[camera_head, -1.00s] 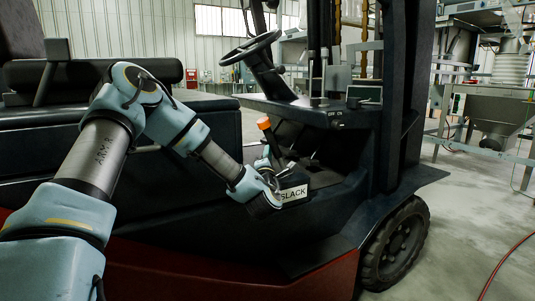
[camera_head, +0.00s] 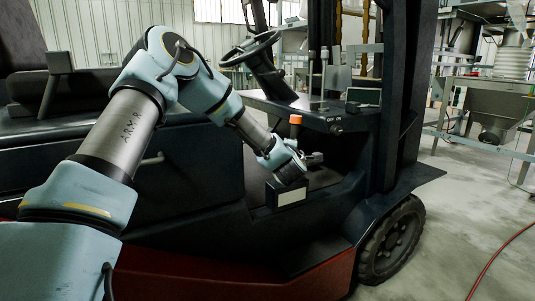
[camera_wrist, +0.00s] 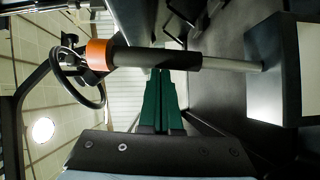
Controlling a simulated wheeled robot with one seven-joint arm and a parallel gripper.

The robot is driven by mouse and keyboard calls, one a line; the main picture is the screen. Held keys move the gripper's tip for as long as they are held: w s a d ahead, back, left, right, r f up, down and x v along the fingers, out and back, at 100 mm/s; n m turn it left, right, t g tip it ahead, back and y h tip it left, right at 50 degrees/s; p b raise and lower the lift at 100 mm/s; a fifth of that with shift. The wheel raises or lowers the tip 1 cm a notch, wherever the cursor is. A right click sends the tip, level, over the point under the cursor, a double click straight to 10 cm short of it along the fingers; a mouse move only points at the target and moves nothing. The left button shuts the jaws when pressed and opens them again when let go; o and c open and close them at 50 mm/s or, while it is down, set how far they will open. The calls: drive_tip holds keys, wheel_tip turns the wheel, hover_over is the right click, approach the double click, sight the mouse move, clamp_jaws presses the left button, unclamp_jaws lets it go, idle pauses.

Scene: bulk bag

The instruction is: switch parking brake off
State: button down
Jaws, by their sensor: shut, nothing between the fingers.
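The parking brake lever has an orange knob (camera_head: 295,119) and rises from a dark box (camera_head: 272,196) with a pale, blank-looking plate (camera_head: 291,197). In the wrist view the lever lies sideways: orange knob (camera_wrist: 98,54) at left, black grip (camera_wrist: 150,58), metal shaft (camera_wrist: 232,64) running right into the box (camera_wrist: 273,70). My gripper (camera_head: 314,158) is beside the lever, above the box, and hides much of the shaft in the head view. Its green fingers (camera_wrist: 164,75) are shut and empty, their tips at the black grip. I cannot tell whether they touch it.
The forklift's steering wheel (camera_head: 249,48) and dashboard (camera_head: 310,113) with small levers (camera_head: 318,75) stand behind and above my gripper. The seat is at left. A front wheel (camera_head: 391,240) is at lower right. Open floor (camera_head: 460,215) lies right of the truck.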

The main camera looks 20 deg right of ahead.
drive_tip(key=shift+d+r+m+g+p, duration=0.15)
drive_tip(key=shift+d+m+g+p, duration=0.15)
drive_tip(key=shift+d, duration=0.35)
drive_tip(key=shift+d, duration=0.1)
